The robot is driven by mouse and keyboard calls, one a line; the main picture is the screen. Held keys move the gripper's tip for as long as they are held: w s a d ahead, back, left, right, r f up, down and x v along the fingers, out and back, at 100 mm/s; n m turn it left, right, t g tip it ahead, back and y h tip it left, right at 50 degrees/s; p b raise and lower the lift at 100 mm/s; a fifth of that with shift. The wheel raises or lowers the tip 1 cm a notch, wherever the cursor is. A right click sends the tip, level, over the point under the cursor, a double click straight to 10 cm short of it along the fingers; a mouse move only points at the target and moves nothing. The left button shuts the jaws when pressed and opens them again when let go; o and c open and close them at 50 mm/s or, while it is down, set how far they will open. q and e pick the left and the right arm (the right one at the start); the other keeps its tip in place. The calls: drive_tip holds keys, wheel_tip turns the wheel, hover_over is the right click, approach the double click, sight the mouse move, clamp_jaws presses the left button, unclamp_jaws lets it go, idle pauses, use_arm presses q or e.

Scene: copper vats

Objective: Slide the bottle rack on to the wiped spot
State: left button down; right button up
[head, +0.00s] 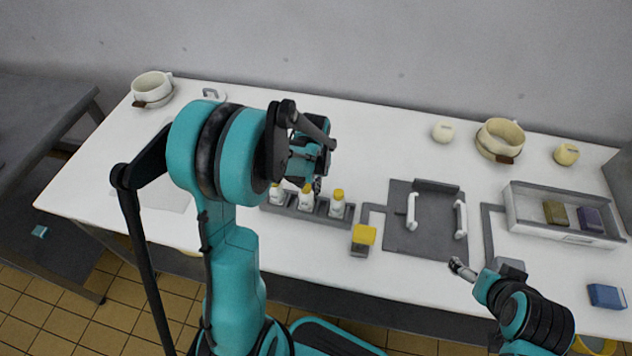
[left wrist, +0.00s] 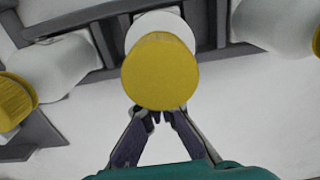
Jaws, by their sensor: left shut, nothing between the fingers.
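The dark grey bottle rack (head: 325,218) stands on the white table and holds white bottles with yellow caps. In the left wrist view, a yellow cap (left wrist: 160,72) fills the middle, with the grey rack (left wrist: 103,42) behind it. My left gripper (head: 317,186) is at the rack among the bottle tops. Its fingers are shut and empty (left wrist: 157,116), close by the middle cap; I cannot tell if they touch it. A faint grey rectangle (head: 172,197) lies on the table left of the rack; I cannot tell if it is the wiped spot. My right gripper (head: 458,266) is low at the right, away from the rack.
A yellow-topped block (head: 362,238) stands just right of the rack. Beyond it are a grey board with white handles (head: 398,232) and a tray (head: 520,213) with two blocks. Pots (head: 152,87) stand at the back. My left arm hides part of the table left of the rack.

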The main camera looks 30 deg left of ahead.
use_arm(q)
wheel_tip(320, 180, up, 12)
idle(0.6)
